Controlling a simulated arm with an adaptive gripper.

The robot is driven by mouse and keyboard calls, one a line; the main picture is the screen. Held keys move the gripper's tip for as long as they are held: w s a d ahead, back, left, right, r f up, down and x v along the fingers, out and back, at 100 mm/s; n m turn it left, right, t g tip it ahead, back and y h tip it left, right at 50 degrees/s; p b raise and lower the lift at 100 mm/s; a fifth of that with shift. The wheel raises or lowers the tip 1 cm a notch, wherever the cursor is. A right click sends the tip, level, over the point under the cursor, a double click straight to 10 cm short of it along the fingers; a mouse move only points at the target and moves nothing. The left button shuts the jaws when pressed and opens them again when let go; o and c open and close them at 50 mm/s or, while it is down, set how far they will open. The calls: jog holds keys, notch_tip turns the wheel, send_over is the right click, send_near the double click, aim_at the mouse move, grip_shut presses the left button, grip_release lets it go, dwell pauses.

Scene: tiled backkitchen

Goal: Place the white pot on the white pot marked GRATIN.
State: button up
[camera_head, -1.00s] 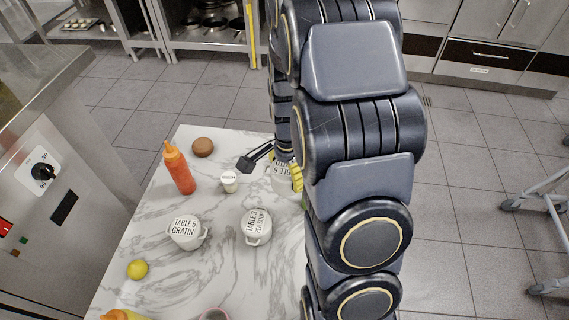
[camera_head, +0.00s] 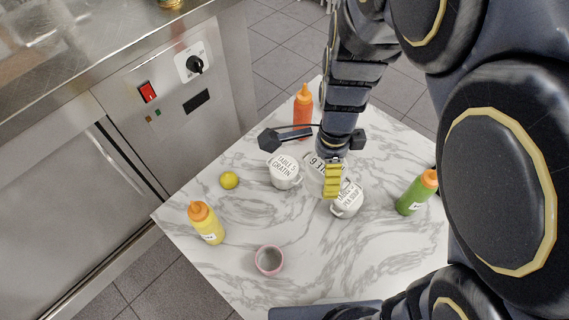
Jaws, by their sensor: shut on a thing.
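The white pot marked GRATIN (camera_head: 284,173) stands upright on the marble table, its label reading TABLE 5. My gripper (camera_head: 332,180), with yellow finger pads, is shut on another white pot (camera_head: 314,183), whose lid label shows a 6 and is partly covered by the fingers. The held pot is just right of the GRATIN pot in the picture and seems to be above the table; its exact height is unclear. A third white pot, marked PEA SOUP (camera_head: 346,203), stands at lower right of the held pot, partly overlapped by the gripper.
On the marble table (camera_head: 330,255) stand an orange-red bottle (camera_head: 303,115) behind the pots, a green bottle (camera_head: 416,193) at right, a yellow bottle (camera_head: 208,225) at left, a lemon (camera_head: 229,181) and a pink-rimmed bowl (camera_head: 269,261). The front middle is mostly clear.

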jog(key=s+a+r, duration=0.1)
jog(key=s+a, duration=0.1)
jog(key=a, duration=0.2)
send_over(284, 166)
notch_tip(284, 166, down, 9)
jog(key=shift+f, duration=1.8)
jog(key=shift+f, duration=0.1)
jog(key=o, duration=1)
jog(key=shift+o, duration=0.2)
